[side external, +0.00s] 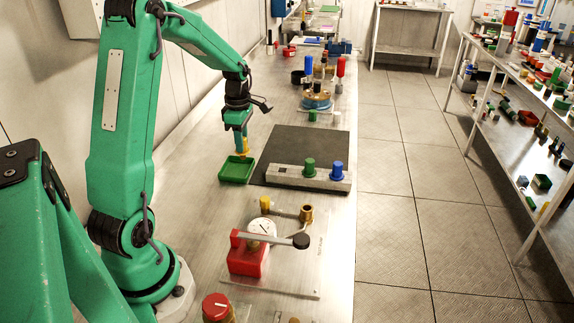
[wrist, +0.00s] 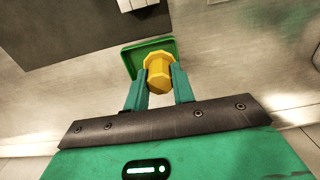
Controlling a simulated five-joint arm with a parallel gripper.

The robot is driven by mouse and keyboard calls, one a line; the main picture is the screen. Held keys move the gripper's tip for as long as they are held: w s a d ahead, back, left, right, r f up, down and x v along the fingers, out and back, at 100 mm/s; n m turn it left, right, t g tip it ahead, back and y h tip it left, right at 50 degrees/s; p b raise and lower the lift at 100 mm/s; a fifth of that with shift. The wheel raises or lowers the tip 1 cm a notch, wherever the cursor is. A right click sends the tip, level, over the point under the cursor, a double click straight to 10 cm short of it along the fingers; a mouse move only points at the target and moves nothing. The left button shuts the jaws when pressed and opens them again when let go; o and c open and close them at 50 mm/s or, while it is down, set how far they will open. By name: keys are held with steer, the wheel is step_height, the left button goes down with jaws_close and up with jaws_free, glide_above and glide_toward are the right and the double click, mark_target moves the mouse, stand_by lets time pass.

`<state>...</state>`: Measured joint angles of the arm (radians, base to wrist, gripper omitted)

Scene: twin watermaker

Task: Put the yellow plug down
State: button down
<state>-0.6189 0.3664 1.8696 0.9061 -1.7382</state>
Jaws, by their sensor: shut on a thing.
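The yellow plug (wrist: 159,72) is between the two green fingers of my gripper (wrist: 159,86) in the wrist view, and the gripper is shut on it. In the side view the plug (side external: 242,146) shows at the tips of my gripper (side external: 241,144), over the green tray (side external: 236,172). The tray also shows behind the plug in the wrist view (wrist: 134,62). I cannot tell whether the plug touches the tray floor.
A dark mat (side external: 300,144) lies right of the tray. On it is a pale block (side external: 285,176) with a green plug (side external: 309,167) and a blue plug (side external: 337,170). A red fixture with a gauge (side external: 248,258) stands nearer. Bare bench lies left of the tray.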

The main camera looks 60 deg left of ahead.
steer(key=shift+s+a+f, duration=0.1)
steer(key=shift+a+f, duration=0.3)
steer(key=shift+a, duration=0.25)
steer(key=shift+s+a+f, duration=0.1)
steer(key=shift+a+f, duration=0.3)
steer(key=shift+a, duration=0.3)
steer(key=shift+s+a+f, duration=0.1)
steer(key=shift+a+f, duration=0.3)
steer(key=shift+a, duration=0.25)
steer(key=shift+f, duration=2)
steer(key=shift+f, duration=0.1)
steer(key=c, duration=1.2)
jaws_free()
steer(key=shift+o, duration=0.2)
step_height(320, 180, up, 12)
